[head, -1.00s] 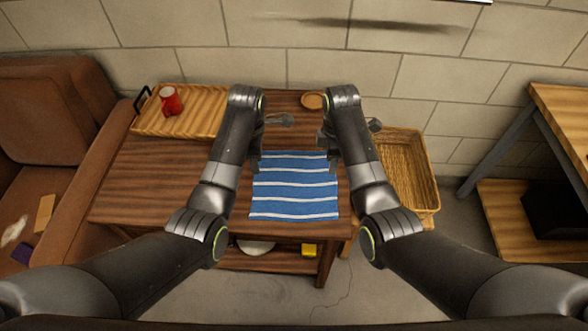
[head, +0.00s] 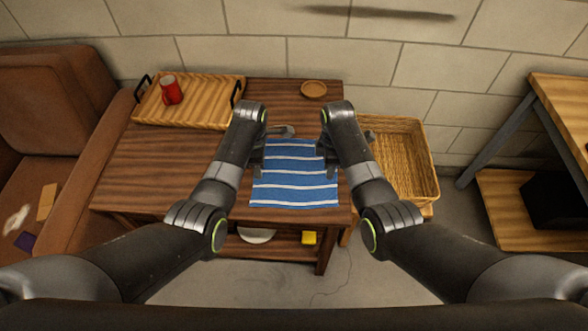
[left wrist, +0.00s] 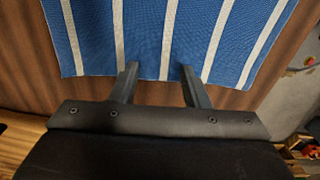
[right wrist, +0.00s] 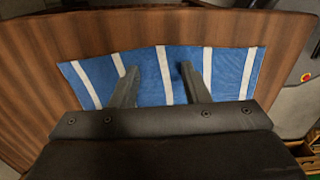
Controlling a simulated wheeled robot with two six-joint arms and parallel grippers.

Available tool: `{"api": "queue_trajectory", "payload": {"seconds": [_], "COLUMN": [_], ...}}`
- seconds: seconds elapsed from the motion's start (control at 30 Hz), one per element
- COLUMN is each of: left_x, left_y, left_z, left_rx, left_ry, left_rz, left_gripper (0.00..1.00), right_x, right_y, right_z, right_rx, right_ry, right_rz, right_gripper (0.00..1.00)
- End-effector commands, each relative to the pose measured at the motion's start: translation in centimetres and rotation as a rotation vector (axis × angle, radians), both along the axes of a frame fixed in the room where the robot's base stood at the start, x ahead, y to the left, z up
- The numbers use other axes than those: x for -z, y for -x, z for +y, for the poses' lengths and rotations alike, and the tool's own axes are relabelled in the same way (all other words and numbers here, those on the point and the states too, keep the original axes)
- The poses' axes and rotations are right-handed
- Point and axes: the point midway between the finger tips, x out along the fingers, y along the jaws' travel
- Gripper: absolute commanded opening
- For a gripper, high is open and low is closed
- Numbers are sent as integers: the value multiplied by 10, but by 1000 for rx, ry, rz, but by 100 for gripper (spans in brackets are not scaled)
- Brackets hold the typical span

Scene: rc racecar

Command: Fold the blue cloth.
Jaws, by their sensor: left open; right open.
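The blue cloth with white stripes (head: 296,181) lies spread flat on the wooden table near its front edge. My left gripper (head: 263,160) is open at the cloth's left edge, and my right gripper (head: 328,161) is open at its right edge. In the left wrist view, the open fingers (left wrist: 160,76) reach over the edge of the cloth (left wrist: 190,35), with nothing visible between them but cloth. In the right wrist view, the fingers (right wrist: 158,78) also overlap the cloth (right wrist: 220,72). I cannot tell whether the fingertips touch it.
A wooden tray (head: 205,115) with a red mug (head: 171,90) stands at the table's back left. A small round brown dish (head: 314,89) sits at the back. A wicker basket (head: 425,205) is right of the table. A brown sofa stands left. The table's left part is clear.

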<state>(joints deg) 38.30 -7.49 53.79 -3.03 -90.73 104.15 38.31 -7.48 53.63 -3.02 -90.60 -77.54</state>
Motion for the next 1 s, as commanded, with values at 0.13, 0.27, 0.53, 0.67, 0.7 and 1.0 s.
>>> {"api": "queue_trajectory", "payload": {"seconds": [0.13,0.27,0.53,0.67,0.7,1.0], "left_x": [3,3,4,4,4,4], "left_y": [0,0,0,1,1,1], "left_z": [0,0,0,0,0,0], "left_rx": [0,0,0,0,0,0], "left_ry": [0,0,0,0,0,0], "left_rz": [0,1,1,1,1,2], "left_gripper": [42,42,35,27,24,5], "right_x": [3,3,3,4,4,4], "right_y": [0,0,0,0,1,1], "right_z": [0,0,0,0,0,0], "right_rx": [0,0,0,0,0,0], "right_ry": [0,0,0,0,0,0], "right_rz": [0,0,1,2,2,2], "right_gripper": [42,42,35,27,24,5]}}
